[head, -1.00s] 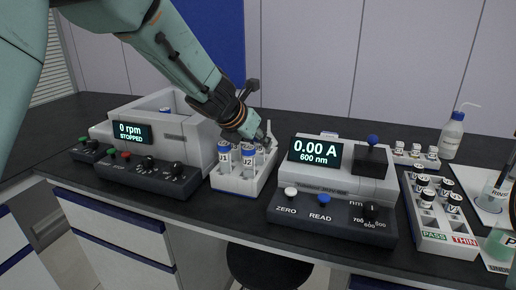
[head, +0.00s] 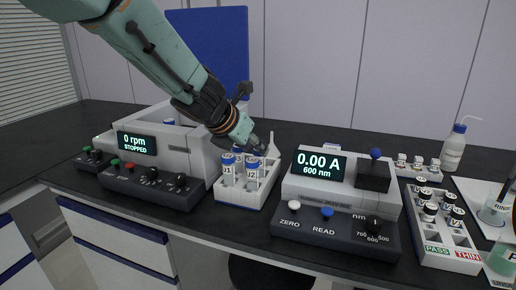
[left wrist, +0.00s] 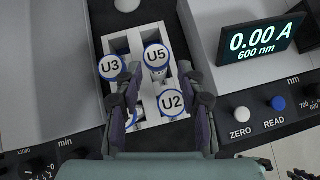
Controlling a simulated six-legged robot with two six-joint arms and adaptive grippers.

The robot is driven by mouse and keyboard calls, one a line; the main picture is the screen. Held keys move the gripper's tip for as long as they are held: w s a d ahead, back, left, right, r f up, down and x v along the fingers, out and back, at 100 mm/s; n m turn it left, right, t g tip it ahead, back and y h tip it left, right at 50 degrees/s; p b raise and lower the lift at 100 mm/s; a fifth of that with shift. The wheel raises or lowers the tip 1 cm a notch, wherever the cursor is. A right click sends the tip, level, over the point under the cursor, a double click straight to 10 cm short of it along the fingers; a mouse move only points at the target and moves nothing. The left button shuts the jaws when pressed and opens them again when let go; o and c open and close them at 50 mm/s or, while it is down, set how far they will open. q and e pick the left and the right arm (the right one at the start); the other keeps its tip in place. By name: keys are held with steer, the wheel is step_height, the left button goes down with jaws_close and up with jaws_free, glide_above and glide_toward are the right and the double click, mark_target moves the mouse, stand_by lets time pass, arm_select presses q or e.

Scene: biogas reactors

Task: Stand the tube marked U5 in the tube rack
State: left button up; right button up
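The white tube rack (head: 243,200) stands between the two machines and holds several blue-capped tubes. Tube U5 (left wrist: 156,56) is at the back of the rack in the left wrist view; its lower part is hidden. Tube U3 (left wrist: 110,68) is to its left and tube U2 (left wrist: 171,103) is nearer. My left gripper (head: 263,146) points down over the rack's back part. In the left wrist view its two fingers (left wrist: 157,72) are apart, one on each side of U5, with gaps visible beside the cap. Whether the tips reach down around U5 is unclear.
A machine reading "0 rpm STOPPED" (head: 137,144) stands close left of the rack. A photometer reading "0.00 A" (head: 318,165) stands close right. Farther right are a PASS/THIN rack (head: 437,250) and a wash bottle (head: 453,150). Black bench behind is mostly clear.

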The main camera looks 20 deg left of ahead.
arm_select(q)
steer(key=p+v, duration=0.2)
steer(key=v, duration=0.5)
steer(key=shift+s+p, duration=0.2)
steer(key=shift+p, duration=0.15)
steer(key=shift+a, duration=0.15)
